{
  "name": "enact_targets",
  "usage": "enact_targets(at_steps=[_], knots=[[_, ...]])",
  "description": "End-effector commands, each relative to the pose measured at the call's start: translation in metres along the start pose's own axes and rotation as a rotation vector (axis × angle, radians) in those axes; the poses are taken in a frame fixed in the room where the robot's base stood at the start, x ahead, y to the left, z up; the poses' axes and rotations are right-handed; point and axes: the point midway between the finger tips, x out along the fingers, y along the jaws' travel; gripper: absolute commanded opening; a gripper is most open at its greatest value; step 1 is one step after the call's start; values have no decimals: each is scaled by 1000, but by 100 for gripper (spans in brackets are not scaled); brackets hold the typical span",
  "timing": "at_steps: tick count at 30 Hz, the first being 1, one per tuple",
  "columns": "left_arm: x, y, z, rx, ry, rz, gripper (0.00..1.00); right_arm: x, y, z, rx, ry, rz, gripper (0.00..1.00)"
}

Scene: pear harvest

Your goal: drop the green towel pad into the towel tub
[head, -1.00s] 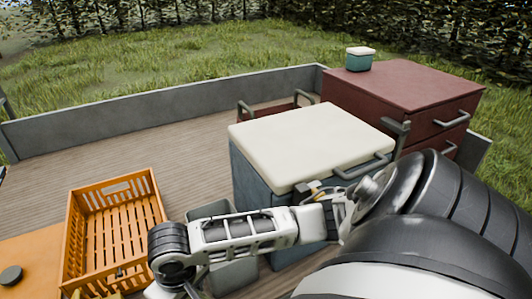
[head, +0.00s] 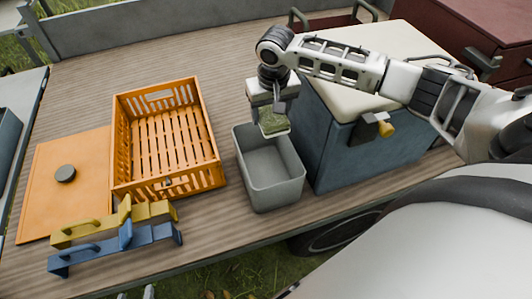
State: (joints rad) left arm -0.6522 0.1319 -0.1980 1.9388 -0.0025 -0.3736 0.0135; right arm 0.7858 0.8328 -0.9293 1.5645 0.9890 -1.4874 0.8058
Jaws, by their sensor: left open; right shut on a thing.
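The green towel pad (head: 273,124) is a small flat green piece held in my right gripper (head: 279,107). That gripper points down and is shut on the pad. The grey towel tub (head: 274,188) is an open-topped bin on the wooden deck. The pad overlaps the tub's far rim and opening in the picture; its exact height above the rim is hard to tell. The visible tub inside looks empty. Only the tips of my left gripper (head: 136,294) seem to show at the bottom edge, open, well below and left of the tub.
An empty orange crate (head: 212,165) stands left of the tub, with an orange board (head: 90,200) beside it. Yellow (head: 150,211) and blue (head: 150,236) handled tools lie in front. A blue cooler with a cream lid (head: 350,155) stands close right of the tub.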

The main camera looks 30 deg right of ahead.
Motion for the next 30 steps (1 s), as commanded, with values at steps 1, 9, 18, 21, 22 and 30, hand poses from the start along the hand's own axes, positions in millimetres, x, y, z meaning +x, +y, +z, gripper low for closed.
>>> enact_targets(at_steps=[1, 9, 18, 21, 22, 30], knots=[[0, 0, 0, 0, 0, 0, 45, 4, 0, 1, -1, -3, 1, 40], [9, -1, 11, 0, 2, 0, 45, 40, 0, 6, -2, 0, 2, 40], [15, 5, 6, -2, 23, 16, 45, 56, 0, 8, -3, 1, 1, 40], [13, 6, 3, -1, 27, 18, 45, 55, 0, 8, -3, 1, 1, 40], [13, 6, 2, -1, 27, 18, 45, 55, 0, 8, -3, 1, 1, 40], [13, 5, 4, 2, 25, 18, 45, 55, 0, 8, -3, 1, 2, 87]])
